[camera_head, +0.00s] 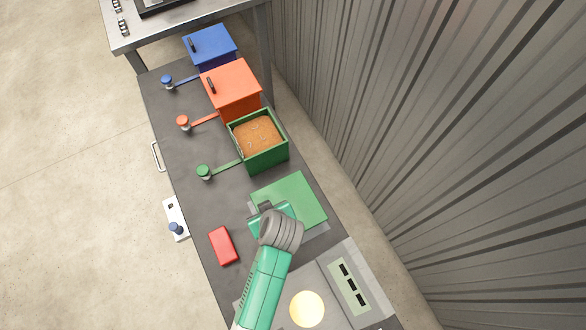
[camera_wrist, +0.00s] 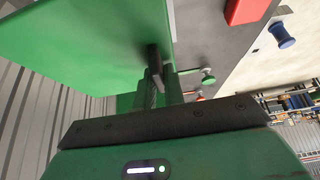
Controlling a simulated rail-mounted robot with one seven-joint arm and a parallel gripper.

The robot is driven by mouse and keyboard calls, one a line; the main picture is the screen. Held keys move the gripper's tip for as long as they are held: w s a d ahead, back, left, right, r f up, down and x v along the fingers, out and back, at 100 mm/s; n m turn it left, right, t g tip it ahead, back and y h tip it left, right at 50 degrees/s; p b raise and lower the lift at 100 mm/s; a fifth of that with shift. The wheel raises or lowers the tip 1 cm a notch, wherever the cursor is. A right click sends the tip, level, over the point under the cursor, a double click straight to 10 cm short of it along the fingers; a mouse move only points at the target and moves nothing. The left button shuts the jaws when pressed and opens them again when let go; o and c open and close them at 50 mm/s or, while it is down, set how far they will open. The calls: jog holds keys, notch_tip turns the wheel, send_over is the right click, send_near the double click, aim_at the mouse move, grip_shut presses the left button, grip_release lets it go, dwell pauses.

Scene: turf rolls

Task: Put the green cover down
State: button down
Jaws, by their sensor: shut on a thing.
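The green cover (camera_head: 299,197) is a flat square plate in front of the open green box (camera_head: 265,158) in the head view. It fills the upper left of the wrist view (camera_wrist: 85,45). My gripper (camera_head: 265,207) is at the cover's left part. In the wrist view, my gripper (camera_wrist: 160,88) is shut on the cover's small dark handle (camera_wrist: 154,62). I cannot tell whether the cover touches the table or hangs just above it. The green box is uncovered and shows brown, grainy contents.
An orange box (camera_head: 233,88) and a blue box (camera_head: 210,45), both covered, stand farther back. Knobs on coloured arms line the dark table's (camera_head: 190,135) left side. A red block (camera_head: 223,246) lies left of my arm. A corrugated wall (camera_head: 430,130) rises at right.

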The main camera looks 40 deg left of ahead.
jog(key=shift+a+f, duration=0.15)
jog(key=shift+f, duration=0.05)
notch_tip(320, 180, down, 10)
jog(key=shift+r+b, duration=0.25)
jog(key=shift+b, duration=0.45)
jog(key=shift+f, duration=0.15)
jog(key=c, duration=1.5)
grip_release()
